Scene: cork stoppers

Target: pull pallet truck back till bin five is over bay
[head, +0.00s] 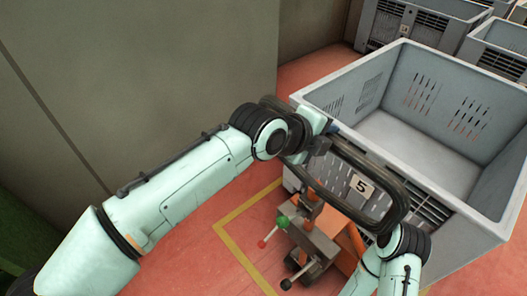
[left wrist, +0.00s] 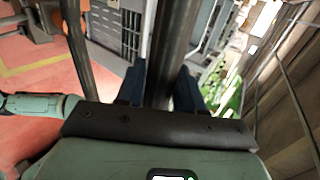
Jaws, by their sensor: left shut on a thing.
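The grey bin five (head: 362,187), with a "5" label on its near wall, is large, open and empty inside. The orange pallet truck (head: 357,240) shows at its near side, with a dark looped handle (head: 401,196) in front of the bin. My left gripper (head: 318,146) is shut on the left part of the handle; in the left wrist view the bar (left wrist: 172,50) runs between its fingers (left wrist: 160,88). My right gripper (head: 384,239) is at the handle's lower right end, its fingers hidden. The yellow-outlined bay (head: 235,245) lies on the red floor, partly hidden by truck and bin.
More grey bins (head: 425,25) stand behind, at the top right. A grey-brown wall or panel (head: 130,70) fills the left side. Red floor (head: 320,60) is clear between that wall and the bins.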

